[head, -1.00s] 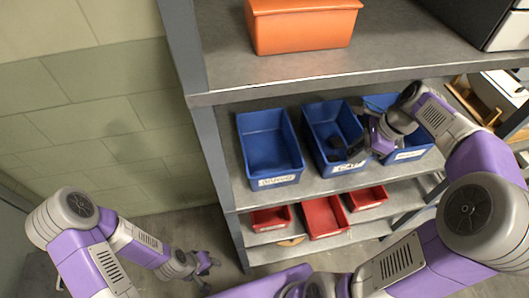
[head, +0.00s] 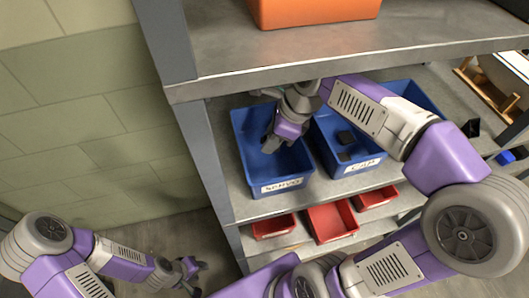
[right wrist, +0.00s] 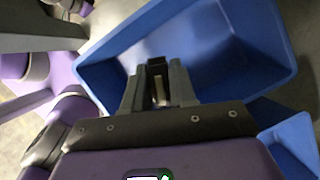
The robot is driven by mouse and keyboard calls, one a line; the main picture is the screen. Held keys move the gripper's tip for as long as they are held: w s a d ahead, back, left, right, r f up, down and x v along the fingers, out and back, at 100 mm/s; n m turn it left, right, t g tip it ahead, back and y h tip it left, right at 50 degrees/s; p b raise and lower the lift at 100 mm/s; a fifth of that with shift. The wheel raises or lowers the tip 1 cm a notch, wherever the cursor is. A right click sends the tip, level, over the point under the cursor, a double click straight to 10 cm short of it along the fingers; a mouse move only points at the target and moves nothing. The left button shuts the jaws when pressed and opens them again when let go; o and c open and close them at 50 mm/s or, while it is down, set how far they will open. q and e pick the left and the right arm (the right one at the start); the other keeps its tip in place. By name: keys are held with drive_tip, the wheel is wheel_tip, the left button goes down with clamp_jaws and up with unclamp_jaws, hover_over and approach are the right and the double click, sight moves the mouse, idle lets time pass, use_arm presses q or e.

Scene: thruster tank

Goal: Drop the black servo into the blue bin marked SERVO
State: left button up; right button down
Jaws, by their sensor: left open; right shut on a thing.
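The blue bin marked SERVO (head: 288,181) stands at the left of the middle shelf. My right gripper (head: 270,143) is over this bin's opening, pointing down, and is shut on a small dark thing. In the right wrist view, the black servo (right wrist: 157,68) shows as a dark piece between the grey fingers, mostly hidden by them. The blue bin's wall (right wrist: 225,22) surrounds the fingertips there; their exact height above its floor I cannot tell. My left gripper (head: 196,272) is open and empty, low at the left, away from the shelves.
A blue bin labelled CAP (head: 362,167) stands right of the SERVO bin, with dark items inside. Another blue bin (head: 408,93) is farther right, partly hidden by my arm. An upper shelf (head: 330,58) with an orange bin (head: 310,10) overhangs. Red trays (head: 332,219) sit below.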

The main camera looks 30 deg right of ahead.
sight(265, 166)
drive_tip(key=shift+s+d+f+b, duration=0.1)
drive_tip(key=shift+s+f+b, duration=0.1)
drive_tip(key=shift+f+b, duration=0.3)
drive_tip(key=shift+s+d+f+b, duration=0.15)
drive_tip(key=shift+f+b, duration=0.1)
drive_tip(key=shift+f, duration=0.3)
drive_tip(key=shift+w+a+f+b, duration=0.1)
drive_tip(key=shift+a+f+b, duration=0.05)
drive_tip(key=shift+f+b, duration=0.2)
wheel_tip(265, 166, down, 3)
drive_tip(key=b, duration=0.3)
drive_tip(key=shift+f+b, duration=0.15)
drive_tip(key=shift+b, duration=0.2)
drive_tip(key=shift+f, duration=0.4)
drive_tip(key=shift+f, duration=0.1)
